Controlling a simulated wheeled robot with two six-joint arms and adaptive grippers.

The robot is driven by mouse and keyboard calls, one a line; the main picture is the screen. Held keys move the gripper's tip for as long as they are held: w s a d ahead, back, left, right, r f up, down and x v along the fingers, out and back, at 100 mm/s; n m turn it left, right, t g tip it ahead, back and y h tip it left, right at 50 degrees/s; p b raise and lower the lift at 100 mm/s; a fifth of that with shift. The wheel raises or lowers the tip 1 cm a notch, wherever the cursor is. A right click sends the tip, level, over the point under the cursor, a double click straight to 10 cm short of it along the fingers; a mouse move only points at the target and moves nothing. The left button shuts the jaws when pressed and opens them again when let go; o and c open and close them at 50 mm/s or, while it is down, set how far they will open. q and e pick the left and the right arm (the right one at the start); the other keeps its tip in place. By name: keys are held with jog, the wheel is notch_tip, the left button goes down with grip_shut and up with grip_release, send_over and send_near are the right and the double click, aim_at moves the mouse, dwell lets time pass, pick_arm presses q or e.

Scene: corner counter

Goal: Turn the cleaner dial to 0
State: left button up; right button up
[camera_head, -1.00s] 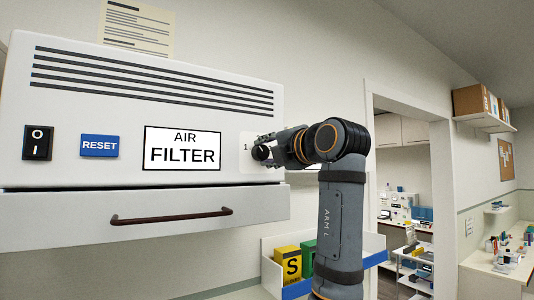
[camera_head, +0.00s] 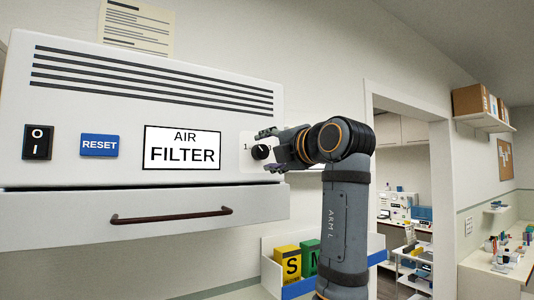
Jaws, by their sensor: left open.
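The cleaner is a white box labelled AIR FILTER (camera_head: 60,103) on the left. Its black dial (camera_head: 261,152) sits on a pale plate at the right end of the front face. A "1" shows left of the dial; the other marks are too small or hidden to read. My left gripper (camera_head: 272,150) is open, with one finger above and one below the dial's height. Whether the fingers touch the dial I cannot tell. My right gripper is not in view.
A black rocker switch (camera_head: 38,142) and a blue RESET button (camera_head: 100,146) are on the same face. A drawer with a dark handle (camera_head: 172,216) is below. A bin with yellow and green boxes (camera_head: 288,264) stands beneath my left arm.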

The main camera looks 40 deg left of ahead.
pick_arm(q)
jog(key=v, duration=0.6)
jog(key=shift+d, duration=0.35)
jog(key=shift+s+d, duration=0.1)
jog(key=shift+d, duration=0.1)
